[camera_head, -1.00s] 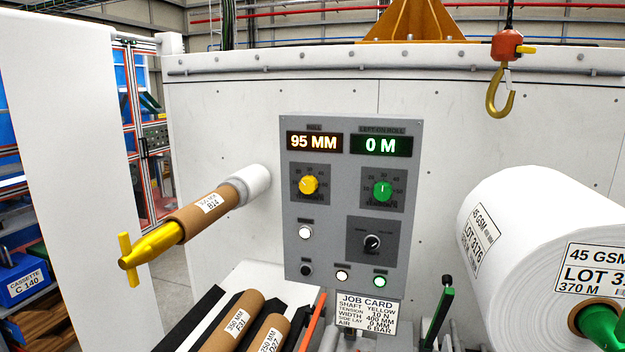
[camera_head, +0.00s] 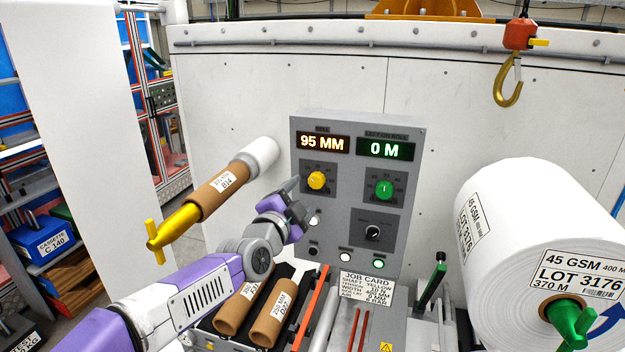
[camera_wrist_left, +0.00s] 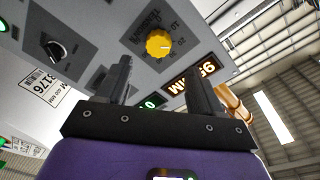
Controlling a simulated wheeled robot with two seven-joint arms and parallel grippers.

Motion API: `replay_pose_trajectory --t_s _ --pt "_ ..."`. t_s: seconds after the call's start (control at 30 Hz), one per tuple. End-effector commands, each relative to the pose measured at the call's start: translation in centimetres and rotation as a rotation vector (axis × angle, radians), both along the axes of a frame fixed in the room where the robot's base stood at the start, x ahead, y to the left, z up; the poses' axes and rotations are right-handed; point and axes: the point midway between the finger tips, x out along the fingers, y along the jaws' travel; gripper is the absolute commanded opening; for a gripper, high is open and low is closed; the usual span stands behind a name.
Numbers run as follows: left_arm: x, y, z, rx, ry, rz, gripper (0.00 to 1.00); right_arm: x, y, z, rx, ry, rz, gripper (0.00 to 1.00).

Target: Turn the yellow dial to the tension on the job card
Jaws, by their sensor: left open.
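The yellow dial (camera_head: 316,180) is on the upper left of the grey control panel (camera_head: 404,240), under the 95 MM display. It also shows in the left wrist view (camera_wrist_left: 159,43), with a scale around it; its exact setting is too small to read. My left gripper (camera_head: 300,198) is open and empty, just below and left of the dial in the head view. In the left wrist view its two fingers (camera_wrist_left: 157,72) point toward the panel, with the dial beyond and apart from them. The job card (camera_head: 366,287) hangs below the panel; its tension line reads 10 N in the earlier head view.
A green dial (camera_head: 384,189) sits right of the yellow one, and a black knob (camera_head: 372,232) lies below it. A core on a yellow shaft (camera_head: 221,188) juts out left of the panel. A large white roll (camera_head: 510,215) stands at right. A hook (camera_head: 508,90) hangs above.

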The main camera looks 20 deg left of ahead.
Motion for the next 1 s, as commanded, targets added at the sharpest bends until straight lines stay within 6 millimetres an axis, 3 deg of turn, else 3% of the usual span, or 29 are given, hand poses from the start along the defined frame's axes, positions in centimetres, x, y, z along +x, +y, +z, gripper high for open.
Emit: replay_pose_trajectory --t_s 0.4,0.83,1.0 --pt "5.8 -0.8 -0.2 -0.001 0.005 -0.001 0.66 0.0 0.0 1.3 0.000 0.000 0.000 0.39" --pt "6.7 -0.9 -0.3 -0.003 0.005 -0.001 0.66 0.0 0.0 1.5 0.000 0.000 0.000 0.39" --pt "6.6 -0.9 -0.3 -0.003 0.004 -0.001 0.40 0.0 0.0 1.5 0.000 0.000 0.000 0.39"
